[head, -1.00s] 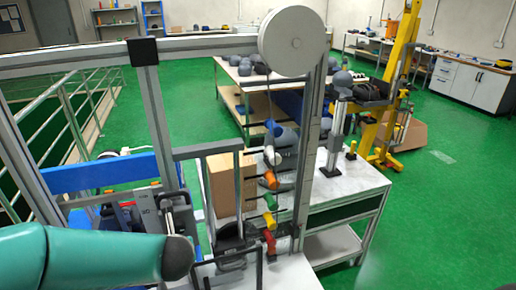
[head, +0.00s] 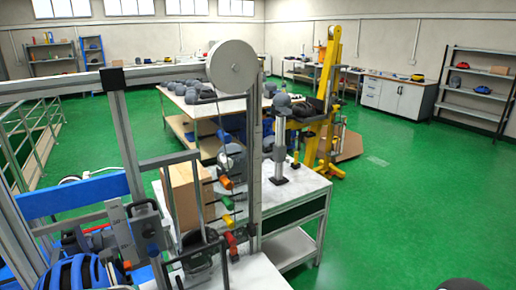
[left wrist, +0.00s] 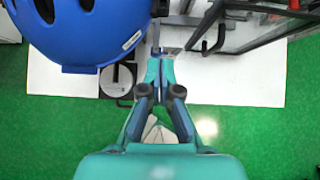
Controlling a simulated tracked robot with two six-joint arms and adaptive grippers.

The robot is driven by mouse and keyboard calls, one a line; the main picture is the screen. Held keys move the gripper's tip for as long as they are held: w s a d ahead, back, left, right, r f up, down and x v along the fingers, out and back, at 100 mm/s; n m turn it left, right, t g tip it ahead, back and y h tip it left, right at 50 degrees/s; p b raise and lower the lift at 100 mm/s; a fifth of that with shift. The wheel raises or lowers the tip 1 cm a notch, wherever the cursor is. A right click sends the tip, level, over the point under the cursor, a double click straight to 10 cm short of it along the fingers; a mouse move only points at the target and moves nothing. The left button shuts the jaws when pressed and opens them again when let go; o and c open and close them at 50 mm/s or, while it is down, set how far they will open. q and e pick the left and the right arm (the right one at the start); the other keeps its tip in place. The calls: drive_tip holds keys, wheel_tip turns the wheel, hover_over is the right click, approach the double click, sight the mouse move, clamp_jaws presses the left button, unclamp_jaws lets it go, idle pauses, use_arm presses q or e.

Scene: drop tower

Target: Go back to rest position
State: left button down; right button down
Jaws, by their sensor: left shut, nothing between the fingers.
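My left gripper (left wrist: 160,75) shows in the left wrist view, with its teal fingers together and nothing between them. It points over a white tabletop (left wrist: 60,80), beside and apart in the picture from a blue helmet (left wrist: 85,40). The helmet also shows at the bottom left of the head view (head: 75,274). The drop tower (head: 254,150) stands in the head view, with a white wheel (head: 232,67) on top and orange, green and red handles down its side. Neither gripper shows in the head view.
A cardboard box (head: 185,195) stands behind the tower's frame. A yellow lifting stand (head: 328,95) and a bench with several grey helmets stand behind. Green floor (head: 420,190) is clear at the right. A dark bar (left wrist: 215,35) is near the left gripper.

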use_arm(q)
drive_tip(key=s+d+f+m+g+h, duration=0.1)
drive_tip(key=s+d+f+m, duration=0.1)
drive_tip(key=f+m, duration=0.5)
drive_tip(key=s+d+f+m+g+h, duration=0.1)
drive_tip(key=s+f+m, duration=0.15)
drive_tip(key=f, duration=0.75)
drive_tip(key=s+d+f+m+g+h, duration=0.1)
drive_tip(key=s+d+f+m+g, duration=0.1)
drive_tip(key=f+m, duration=0.5)
drive_tip(key=s+d+f+m+g+h, duration=0.1)
drive_tip(key=s+d+m, duration=0.4)
drive_tip(key=m, duration=0.7)
drive_tip(key=s+d+f+m+g+h, duration=0.1)
drive_tip(key=s+d+f+m+h, duration=0.3)
drive_tip(key=m, duration=0.8)
wheel_tip(320, 180, down, 2)
drive_tip(key=shift+s+d+h+b, duration=0.3)
drive_tip(key=shift+s+d, duration=0.35)
drive_tip(key=shift+d, duration=0.55)
idle(1.0)
